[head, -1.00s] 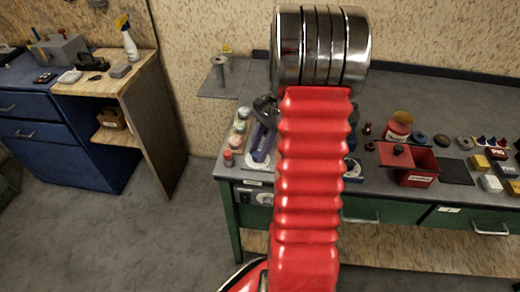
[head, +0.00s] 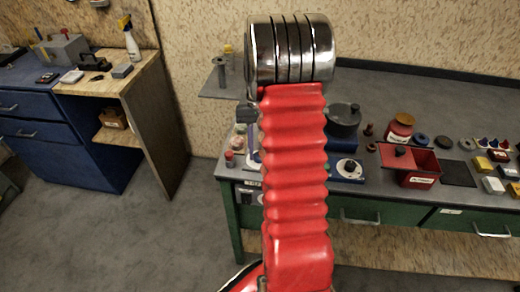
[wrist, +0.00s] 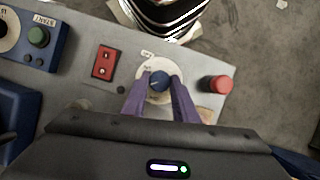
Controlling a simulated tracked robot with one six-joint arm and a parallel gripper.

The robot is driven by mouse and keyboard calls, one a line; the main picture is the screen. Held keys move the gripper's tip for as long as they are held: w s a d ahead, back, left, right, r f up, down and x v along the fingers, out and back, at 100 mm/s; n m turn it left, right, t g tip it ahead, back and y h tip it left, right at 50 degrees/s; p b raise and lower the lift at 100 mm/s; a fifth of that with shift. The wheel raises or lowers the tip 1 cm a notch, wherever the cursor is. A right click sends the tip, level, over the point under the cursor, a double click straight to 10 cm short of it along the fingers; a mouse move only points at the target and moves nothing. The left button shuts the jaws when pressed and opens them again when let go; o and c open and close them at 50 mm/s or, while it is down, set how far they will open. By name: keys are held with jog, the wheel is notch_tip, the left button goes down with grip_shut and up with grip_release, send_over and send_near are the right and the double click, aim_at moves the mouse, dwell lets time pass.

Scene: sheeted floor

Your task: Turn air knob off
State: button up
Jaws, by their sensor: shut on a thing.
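A small blue knob (wrist: 159,80) with a pale pointer line sits on a round cream dial plate (wrist: 146,68) with small printing that I cannot read. The dial is on a grey panel (wrist: 75,88) in the wrist view. My gripper (wrist: 160,86) has its two purple fingers closed on the sides of the knob. In the head view, my red arm covers the knob, and only a dark part of the wrist and a bit of purple show beside it.
A blue box with a green button (wrist: 38,36) is at the upper left. The bench (head: 390,195) also bears a black pot (head: 343,119) and a red bin (head: 418,170).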

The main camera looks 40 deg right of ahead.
jog(key=n, duration=0.2)
jog(key=n+h, duration=0.1)
jog(key=n, duration=0.1)
jog(key=n+h, duration=0.1)
jog(key=shift+w+a+r+n+g, duration=0.15)
jog(key=shift+w+a+n+g, duration=0.05)
jog(key=shift+w+n+g, duration=0.2)
jog(key=n+h, duration=0.1)
jog(key=n, duration=0.1)
jog(key=n+h, duration=0.1)
jog(key=n, duration=0.2)
jog(key=shift+s+a, duration=0.1)
jog(key=shift+a, duration=0.05)
jog(key=o, duration=1.1)
jog(key=shift+s, duration=0.1)
jog(key=shift+c, duration=0.2)
jog(key=v, duration=1.3)
jog(key=shift+w+r, duration=0.2)
jog(key=shift+w, duration=0.05)
